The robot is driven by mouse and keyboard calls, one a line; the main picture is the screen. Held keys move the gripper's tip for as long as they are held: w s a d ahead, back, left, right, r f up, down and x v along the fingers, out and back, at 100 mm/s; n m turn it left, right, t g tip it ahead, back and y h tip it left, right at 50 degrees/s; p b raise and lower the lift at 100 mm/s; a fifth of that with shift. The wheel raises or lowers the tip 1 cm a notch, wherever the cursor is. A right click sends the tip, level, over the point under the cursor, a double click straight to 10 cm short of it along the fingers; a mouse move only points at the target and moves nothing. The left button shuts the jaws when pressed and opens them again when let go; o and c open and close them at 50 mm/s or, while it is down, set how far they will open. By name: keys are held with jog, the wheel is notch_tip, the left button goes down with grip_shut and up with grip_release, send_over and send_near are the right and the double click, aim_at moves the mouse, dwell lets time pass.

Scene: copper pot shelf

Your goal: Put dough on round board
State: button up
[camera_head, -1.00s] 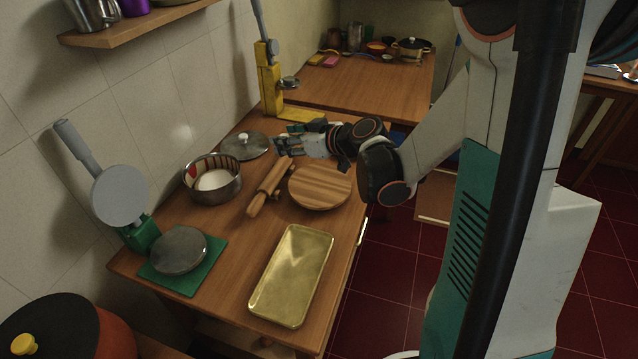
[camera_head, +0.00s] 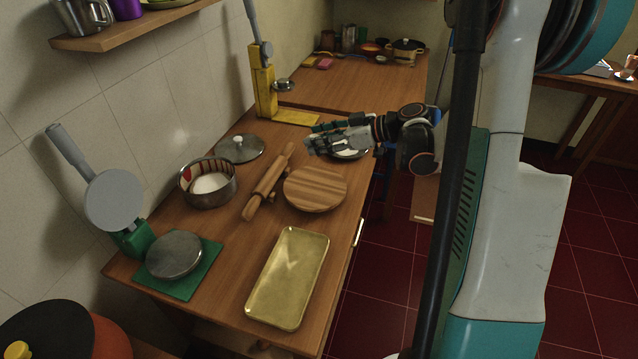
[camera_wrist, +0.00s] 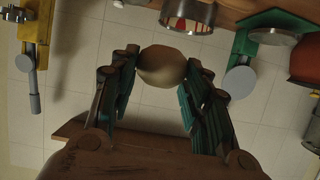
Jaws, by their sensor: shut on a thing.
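A pale round ball of dough (camera_wrist: 165,70) sits between the green finger pads of my gripper (camera_wrist: 161,62) in the wrist view. My gripper (camera_head: 318,139) is shut on it. In the head view the dough cannot be clearly made out at the fingers. The striped wooden round board (camera_head: 316,190) lies on the table, with nothing seen on it. My gripper is above the table, behind the board in the head view and apart from it.
A rolling pin (camera_head: 268,183) lies left of the board. A pot (camera_head: 208,194) with white contents and a lid (camera_head: 240,148) stand farther left. A gold tray (camera_head: 288,278) lies in front. A green press (camera_head: 130,238) and a yellow press (camera_head: 263,92) stand near the wall.

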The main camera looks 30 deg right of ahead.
aim_at(320, 187)
notch_tip(320, 187, down, 14)
jog(key=b, duration=0.4)
jog(key=shift+r+b, duration=0.2)
jog(key=shift+b, duration=0.15)
jog(key=shift+f, duration=0.1)
jog(key=o, duration=1.1)
jog(key=shift+c, duration=0.2)
jog(key=shift+s+d+r, duration=0.2)
jog(key=shift+r, duration=0.1)
jog(key=p+v, duration=0.4)
jog(key=v, duration=0.7)
jog(key=shift+s+d, duration=0.1)
jog(key=shift+s, duration=0.05)
